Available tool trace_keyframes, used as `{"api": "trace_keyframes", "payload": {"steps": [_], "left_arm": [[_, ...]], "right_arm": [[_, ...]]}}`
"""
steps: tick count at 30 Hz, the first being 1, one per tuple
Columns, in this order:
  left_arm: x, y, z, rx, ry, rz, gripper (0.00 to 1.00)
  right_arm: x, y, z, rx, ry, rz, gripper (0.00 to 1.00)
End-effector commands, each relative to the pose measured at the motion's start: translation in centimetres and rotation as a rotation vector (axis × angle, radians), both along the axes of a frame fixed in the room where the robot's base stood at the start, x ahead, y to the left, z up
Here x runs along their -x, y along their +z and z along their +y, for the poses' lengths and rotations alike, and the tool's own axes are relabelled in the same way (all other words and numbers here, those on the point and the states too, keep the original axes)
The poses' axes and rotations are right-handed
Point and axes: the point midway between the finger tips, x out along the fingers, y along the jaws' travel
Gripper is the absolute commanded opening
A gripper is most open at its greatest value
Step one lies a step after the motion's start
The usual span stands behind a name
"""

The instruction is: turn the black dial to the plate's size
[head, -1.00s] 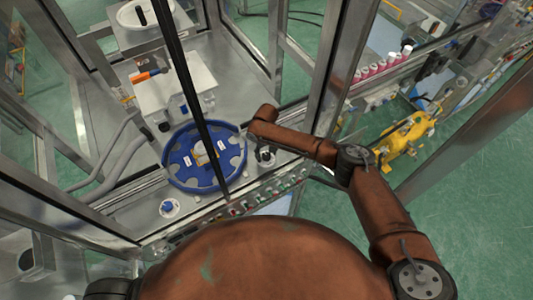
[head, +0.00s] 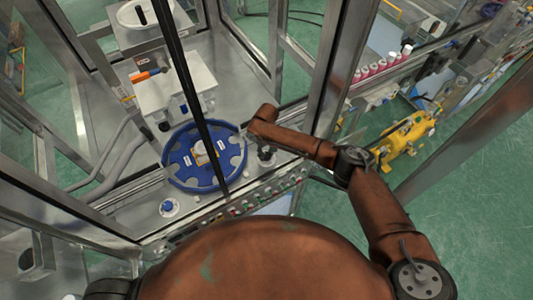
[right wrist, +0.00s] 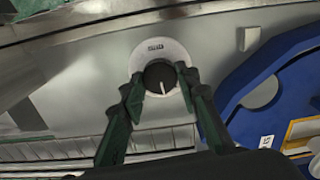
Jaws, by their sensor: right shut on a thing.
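The black dial (right wrist: 160,77) sits on a pale round base with a small label above it, in the right wrist view. A white pointer line on it points almost straight down in that picture. My right gripper (right wrist: 160,86) is shut on the dial, with one green-black finger on each side. In the head view the right gripper (head: 256,144) is small, beside the blue round plate (head: 180,178). The blue plate also shows at the right of the right wrist view (right wrist: 245,84). My left gripper is not in view.
A row of coloured buttons (head: 245,206) runs along the front panel. A blue knob (head: 168,206) is on the left of the metal deck. A white box (head: 172,90) stands behind the blue plate. Metal frame posts (head: 335,75) rise close to my right arm.

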Motion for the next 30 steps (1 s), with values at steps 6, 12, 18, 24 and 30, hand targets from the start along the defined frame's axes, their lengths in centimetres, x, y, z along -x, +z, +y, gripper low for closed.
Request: {"api": "trace_keyframes", "payload": {"steps": [6, 12, 18, 24, 30], "left_arm": [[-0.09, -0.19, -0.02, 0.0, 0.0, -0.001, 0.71], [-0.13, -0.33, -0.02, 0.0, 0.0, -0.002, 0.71], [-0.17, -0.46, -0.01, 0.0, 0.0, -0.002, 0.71], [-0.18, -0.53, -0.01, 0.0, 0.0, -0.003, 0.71], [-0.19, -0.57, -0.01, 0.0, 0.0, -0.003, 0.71]], "right_arm": [[0.02, -0.04, 0.1, -0.002, 0.158, 0.0, 0.05], [-0.03, 0.0, 0.07, -0.001, 0.321, -0.001, 0.05], [-0.01, 0.01, 0.08, -0.001, 0.461, -0.001, 0.05], [-0.04, 0.08, 0.1, -0.001, 0.56, -0.002, 0.05], [-0.04, 0.11, 0.13, -0.001, 0.609, -0.003, 0.05]]}}
